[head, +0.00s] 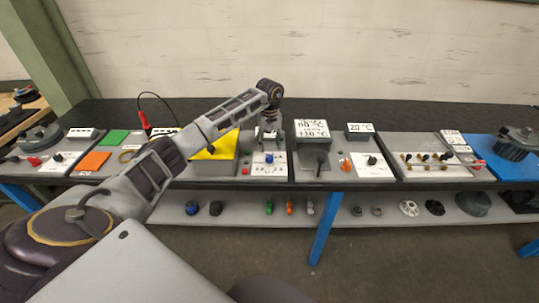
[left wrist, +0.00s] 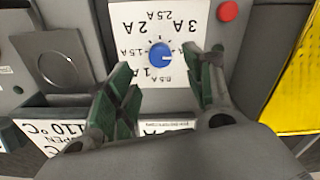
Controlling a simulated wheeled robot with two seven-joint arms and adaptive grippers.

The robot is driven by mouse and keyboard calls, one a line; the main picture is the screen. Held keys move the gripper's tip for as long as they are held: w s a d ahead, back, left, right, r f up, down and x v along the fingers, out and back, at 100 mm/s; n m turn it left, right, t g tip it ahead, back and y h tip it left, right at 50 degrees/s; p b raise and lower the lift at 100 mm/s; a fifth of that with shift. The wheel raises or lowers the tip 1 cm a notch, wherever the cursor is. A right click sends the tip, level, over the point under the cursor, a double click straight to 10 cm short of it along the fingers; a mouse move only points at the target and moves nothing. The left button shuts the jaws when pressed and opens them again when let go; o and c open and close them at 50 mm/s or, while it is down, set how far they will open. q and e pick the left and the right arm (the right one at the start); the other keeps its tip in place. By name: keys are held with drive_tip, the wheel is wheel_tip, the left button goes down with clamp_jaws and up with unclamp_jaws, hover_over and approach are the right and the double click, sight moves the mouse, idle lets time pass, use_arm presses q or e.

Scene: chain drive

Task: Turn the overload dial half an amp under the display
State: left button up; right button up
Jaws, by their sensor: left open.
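The blue overload dial (head: 269,158) sits on a white scale plate (head: 268,170) at the middle of the bench. In the left wrist view the dial (left wrist: 161,56) shows upside down, with amp marks from 0.5 A to 3 A around it. A pale line on the knob seems to point right in that view. A white display (left wrist: 165,127) with an "A" is mostly hidden behind my gripper, so its value is unreadable. My left gripper (head: 268,135) is open over the dial. Its green-padded fingers (left wrist: 163,88) are apart and empty, short of the knob.
A red button (left wrist: 228,11) is beside the scale plate. A lower shelf (head: 330,207) holds several small parts.

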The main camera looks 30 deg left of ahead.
sight(269, 157)
use_arm(q)
wheel_tip(269, 157, down, 5)
drive_tip(key=shift+f+p, duration=0.1)
drive_tip(key=shift+p, duration=0.25)
drive_tip(key=shift+f, duration=0.65)
drive_tip(key=c, duration=1)
